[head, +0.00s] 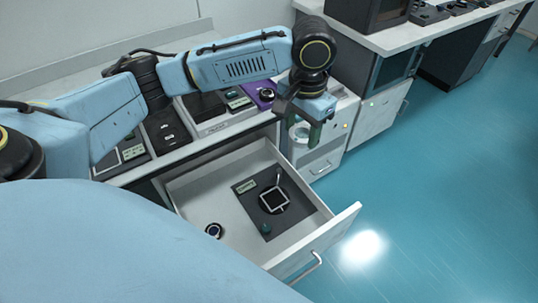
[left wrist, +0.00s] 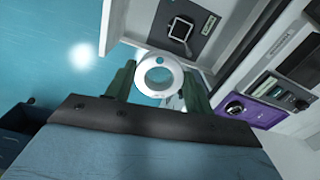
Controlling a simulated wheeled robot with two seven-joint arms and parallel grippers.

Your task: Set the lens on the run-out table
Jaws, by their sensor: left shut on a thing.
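My left gripper (head: 304,132) has its green fingers shut on a white ring-shaped piece (left wrist: 144,76), which looks like the lens in its mount. The piece has a greyish middle and a small teal spot on its rim. It also shows, partly covered, between the fingers in the head view. The gripper is in the air just right of the open drawer, beside a white cabinet. A dark round disc (head: 273,201) with a pale square frame lies in the drawer; I cannot tell whether this is the run-out table. My right gripper is not in view.
The open drawer (head: 335,228) also holds a small dark round piece (head: 213,230) with a pale centre. A purple tray (head: 262,95) and dark boxes stand on the bench behind. The white cabinet (head: 322,158) is close to the gripper. The blue floor (head: 440,170) is clear at right.

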